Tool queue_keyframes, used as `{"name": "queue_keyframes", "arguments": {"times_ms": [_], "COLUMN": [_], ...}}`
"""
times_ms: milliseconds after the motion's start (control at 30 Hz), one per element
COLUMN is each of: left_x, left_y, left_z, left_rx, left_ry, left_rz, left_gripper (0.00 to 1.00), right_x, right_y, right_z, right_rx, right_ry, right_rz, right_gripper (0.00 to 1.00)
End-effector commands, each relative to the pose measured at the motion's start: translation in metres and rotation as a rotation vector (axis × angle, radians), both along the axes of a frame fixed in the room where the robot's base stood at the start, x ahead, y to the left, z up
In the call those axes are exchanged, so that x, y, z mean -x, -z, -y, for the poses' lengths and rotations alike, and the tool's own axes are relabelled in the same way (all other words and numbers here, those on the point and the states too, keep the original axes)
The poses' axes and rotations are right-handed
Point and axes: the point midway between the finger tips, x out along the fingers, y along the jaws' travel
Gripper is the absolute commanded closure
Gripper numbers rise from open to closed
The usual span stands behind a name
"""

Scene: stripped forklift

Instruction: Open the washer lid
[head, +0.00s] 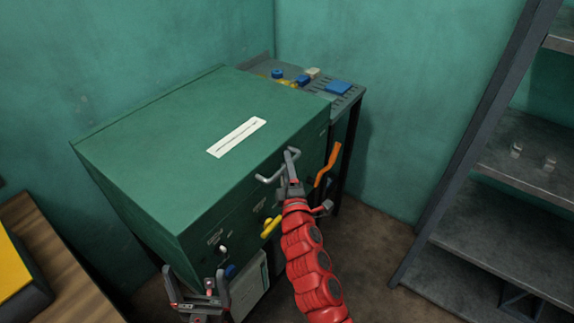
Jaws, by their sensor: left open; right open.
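The washer is a green metal cabinet (185,215) against the wall. Its lid (165,125) is flat on top and looks closed, with a pale label strip (237,137) on it. A silver bar handle (268,179) sticks out from the lid's front edge. My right gripper (290,155), on the red arm, is at the handle and overlaps it in the view. It is open; I cannot tell whether it touches the handle. My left gripper (193,287) is open and empty at the lower left, low in front of the cabinet, away from the handle.
An orange lever (328,164) and a yellow handle (270,228) stick out near my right gripper. A grey side table (350,96) with small parts stands behind the washer. Metal shelves (500,225) are at right, a wooden bench (55,255) at left.

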Motion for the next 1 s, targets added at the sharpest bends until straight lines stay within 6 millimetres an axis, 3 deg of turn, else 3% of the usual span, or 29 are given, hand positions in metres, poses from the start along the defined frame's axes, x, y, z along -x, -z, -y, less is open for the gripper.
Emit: {"name": "queue_keyframes", "arguments": {"times_ms": [100, 300, 367, 1000], "left_x": [-0.0001, -0.0001, -0.0001, -0.0001], "left_y": [0.0001, 0.0, 0.0001, 0.0002], "left_z": [0.0, 0.0, 0.0, 0.0], "left_rx": [0.0, 0.0, 0.0, 0.0], "left_ry": [0.0, 0.0, 0.0, 0.0], "left_rz": [0.0, 0.0, 0.0, 0.0], "left_gripper": [0.0, 0.0, 0.0, 0.0], "right_x": [0.0001, 0.0003, 0.0004, 0.0005], "right_y": [-0.0002, -0.0004, -0.0003, 0.0002], "right_z": [-0.0001, -0.0001, -0.0001, -0.0002], "right_rx": [0.0, 0.0, 0.0, 0.0], "right_ry": [0.0, 0.0, 0.0, 0.0], "right_rz": [0.0, 0.001, 0.001, 0.0], "right_gripper": [0.56, 0.93, 1.0, 1.0]}}
